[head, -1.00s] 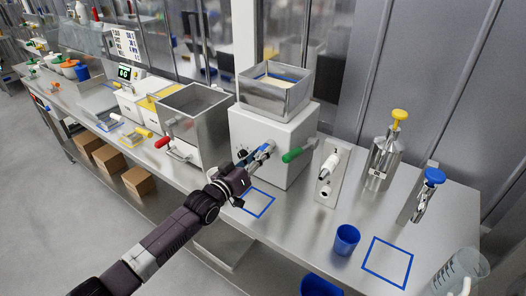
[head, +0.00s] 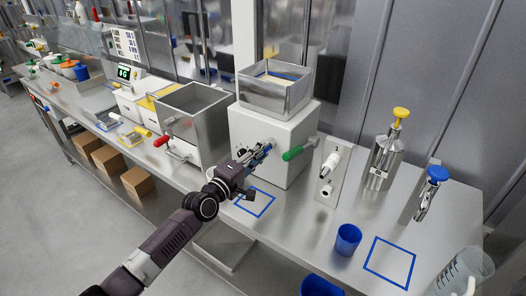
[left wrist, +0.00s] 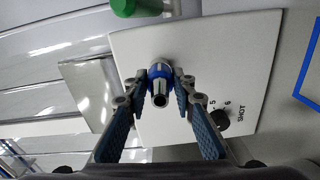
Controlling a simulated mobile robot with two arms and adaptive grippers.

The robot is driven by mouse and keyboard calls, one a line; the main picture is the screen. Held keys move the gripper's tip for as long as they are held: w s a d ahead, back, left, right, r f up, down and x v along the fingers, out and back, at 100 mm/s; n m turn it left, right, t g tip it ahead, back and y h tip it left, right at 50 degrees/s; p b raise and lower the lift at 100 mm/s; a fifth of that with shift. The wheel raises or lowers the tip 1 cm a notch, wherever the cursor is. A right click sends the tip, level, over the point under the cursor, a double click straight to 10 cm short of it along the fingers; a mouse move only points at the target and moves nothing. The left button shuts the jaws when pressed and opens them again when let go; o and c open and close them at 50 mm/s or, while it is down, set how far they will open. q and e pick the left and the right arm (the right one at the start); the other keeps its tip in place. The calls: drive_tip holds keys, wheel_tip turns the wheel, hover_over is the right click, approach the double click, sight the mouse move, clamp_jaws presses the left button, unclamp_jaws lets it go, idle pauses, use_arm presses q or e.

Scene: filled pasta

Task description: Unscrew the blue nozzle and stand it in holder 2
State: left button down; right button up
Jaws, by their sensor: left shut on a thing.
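The blue nozzle (left wrist: 159,71), a metal tip with a blue collar, sticks out of the front of the white dosing machine (head: 262,146). My left gripper (head: 262,151) is at the machine's front. In the left wrist view its two fingers (left wrist: 161,88) are shut on the nozzle from both sides, and the nozzle's open end faces the camera. In the head view the gripper mostly hides the nozzle. My right gripper is not in view.
A green handle (head: 299,150) projects from the machine close to my gripper. A blue cup (head: 348,239), a steel yellow-topped dispenser (head: 383,160) and a blue-topped tool (head: 430,189) stand to the right. Blue-outlined squares on the table are empty.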

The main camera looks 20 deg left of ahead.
use_arm(q)
drive_tip(key=n, duration=0.3)
drive_tip(key=shift+n, duration=1.2)
drive_tip(key=n, duration=0.2)
drive_tip(key=shift+n, duration=0.4)
drive_tip(key=c, duration=1.5)
unclamp_jaws()
drive_tip(key=shift+c, duration=0.2)
